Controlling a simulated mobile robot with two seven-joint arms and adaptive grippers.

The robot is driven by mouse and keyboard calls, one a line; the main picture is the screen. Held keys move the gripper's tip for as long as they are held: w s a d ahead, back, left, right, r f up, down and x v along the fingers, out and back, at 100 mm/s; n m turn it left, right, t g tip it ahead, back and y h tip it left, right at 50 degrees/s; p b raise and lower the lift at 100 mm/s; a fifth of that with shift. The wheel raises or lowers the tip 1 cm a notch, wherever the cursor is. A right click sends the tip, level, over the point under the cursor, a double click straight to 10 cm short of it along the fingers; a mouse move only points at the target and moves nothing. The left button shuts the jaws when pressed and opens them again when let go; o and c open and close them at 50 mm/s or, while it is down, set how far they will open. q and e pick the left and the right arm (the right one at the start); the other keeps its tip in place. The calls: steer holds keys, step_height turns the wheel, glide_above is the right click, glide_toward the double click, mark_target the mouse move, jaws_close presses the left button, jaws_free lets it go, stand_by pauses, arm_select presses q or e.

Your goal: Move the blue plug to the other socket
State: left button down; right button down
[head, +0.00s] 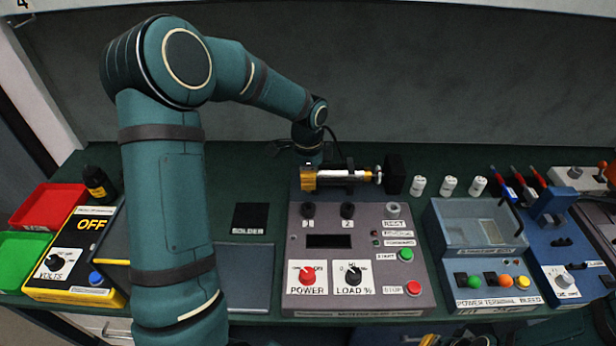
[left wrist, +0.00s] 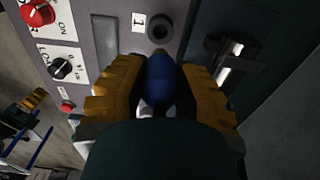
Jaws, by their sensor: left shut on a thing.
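My left gripper (head: 308,182) is over the back left of the grey control box. In the left wrist view its yellow fingers (left wrist: 160,82) are shut on the blue plug (left wrist: 158,78). Socket 1 (head: 308,210) shows black and open, also in the left wrist view (left wrist: 160,27). Socket 2 (head: 347,210) also looks empty in the head view. My right gripper shows small at the left wrist view's left edge (left wrist: 22,118), its yellow fingers apart.
A silver cylinder (head: 342,175) and a black block (head: 395,174) lie along the control box's back edge. White bottles (head: 449,186) and a clear-lidded box (head: 478,228) stand to the right. A yellow supply (head: 75,256) is at left. Bare green bench (head: 255,180) lies behind.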

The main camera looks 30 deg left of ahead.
stand_by(0.6)
